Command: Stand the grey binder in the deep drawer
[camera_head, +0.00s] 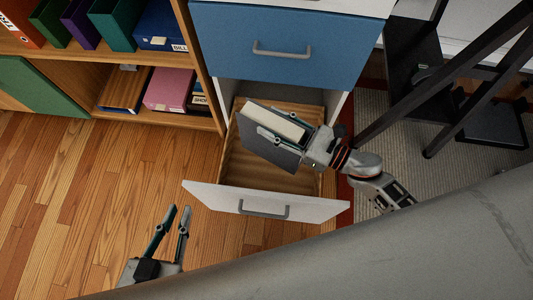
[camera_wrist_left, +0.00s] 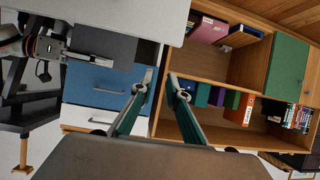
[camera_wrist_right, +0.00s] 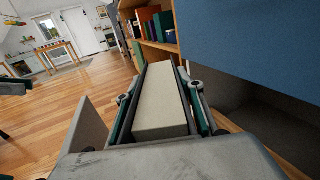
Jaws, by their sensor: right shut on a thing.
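The grey binder (camera_head: 262,148) is held by my right gripper (camera_head: 283,128), with its pale page edges facing up and its grey cover toward the drawer front. In the right wrist view the binder (camera_wrist_right: 160,105) fills the space between the fingers. It is tilted in the head view and overlaps the opening of the deep drawer (camera_head: 240,200), which is pulled out below the blue drawer. I cannot tell whether the binder touches the drawer floor. My left gripper (camera_head: 173,222) is open and empty above the floor, left of the drawer front.
The closed blue drawer (camera_head: 285,40) is directly above the open one. A wooden shelf (camera_head: 120,55) with several binders stands to the left. A black metal frame (camera_head: 440,80) stands to the right over a rug. The wooden floor at left is clear.

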